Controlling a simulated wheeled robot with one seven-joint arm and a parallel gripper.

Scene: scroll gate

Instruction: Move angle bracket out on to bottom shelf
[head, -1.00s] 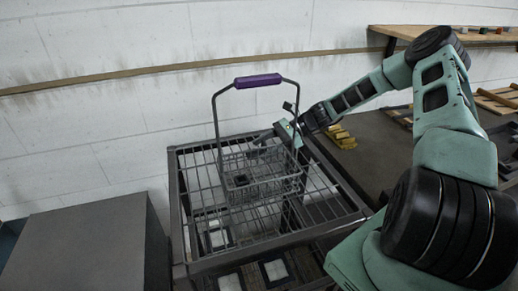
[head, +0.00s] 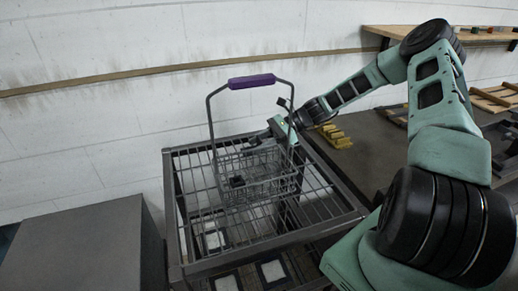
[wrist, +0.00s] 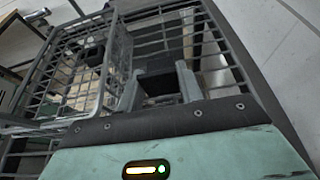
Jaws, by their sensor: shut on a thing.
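My gripper (head: 260,138) is behind the wire basket's right back side, just above the wire rack top; its fingers also show in the wrist view (wrist: 163,84). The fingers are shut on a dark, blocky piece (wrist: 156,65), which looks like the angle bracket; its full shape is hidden. The wire basket (head: 262,189) stands on the rack (head: 330,208), with its purple handle (head: 252,81) upright. A small dark thing (head: 238,181) lies in the basket. A lower level with pale panels (head: 272,271) shows through the rack's bars.
A grey box (head: 85,245) stands left of the rack. A dark table with a yellow piece (head: 335,137) is on the right, and a wooden wall shelf (head: 385,31) is above it. The wall is close behind the rack. The rack top's front left is clear.

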